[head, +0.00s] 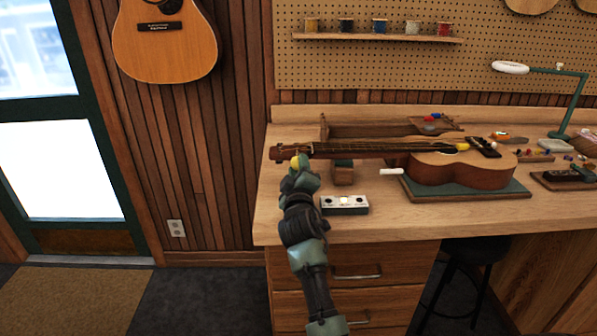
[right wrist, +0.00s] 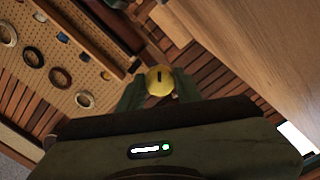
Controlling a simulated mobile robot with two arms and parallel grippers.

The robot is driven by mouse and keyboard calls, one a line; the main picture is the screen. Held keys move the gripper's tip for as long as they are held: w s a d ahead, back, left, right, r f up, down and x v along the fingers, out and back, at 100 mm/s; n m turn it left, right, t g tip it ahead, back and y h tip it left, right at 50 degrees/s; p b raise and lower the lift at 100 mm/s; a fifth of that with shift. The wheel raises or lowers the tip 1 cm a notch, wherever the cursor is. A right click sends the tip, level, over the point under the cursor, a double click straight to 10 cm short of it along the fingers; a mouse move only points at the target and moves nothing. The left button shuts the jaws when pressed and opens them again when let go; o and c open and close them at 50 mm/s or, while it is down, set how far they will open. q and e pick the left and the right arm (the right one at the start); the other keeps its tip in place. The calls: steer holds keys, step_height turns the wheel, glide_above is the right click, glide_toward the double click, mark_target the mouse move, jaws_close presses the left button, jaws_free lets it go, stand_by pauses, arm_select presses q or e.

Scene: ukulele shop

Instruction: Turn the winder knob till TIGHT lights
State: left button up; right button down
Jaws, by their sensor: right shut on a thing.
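The winder knob is a round yellow piece with a dark mark, held between the two fingers of my right gripper (right wrist: 159,92) in the right wrist view. In the head view the yellow knob (head: 295,161) shows at the headstock end of the ukulele (head: 460,170), with my right gripper (head: 299,170) around it. The ukulele lies with its neck on a wooden rest (head: 343,174) and its body on a green mat (head: 420,194). A pale box with several lamps (head: 357,203) stands on the bench in front; its middle lamp glows and its labels are unreadable. My left gripper is out of view.
A small white object (head: 391,171) lies between the box and the ukulele body. A green desk lamp (head: 570,105) and small parts are at the right. The wooden bench (head: 430,222) is bare along its front edge. A black stool (head: 478,250) stands below.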

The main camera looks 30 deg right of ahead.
steer(key=shift+m, duration=0.5)
steer(key=c, duration=1.3)
jaws_free()
steer(key=shift+o, duration=0.2)
steer(key=v, duration=0.8)
steer(key=shift+b, duration=0.35)
steer(key=shift+w, duration=0.1)
steer(key=shift+f, duration=0.1)
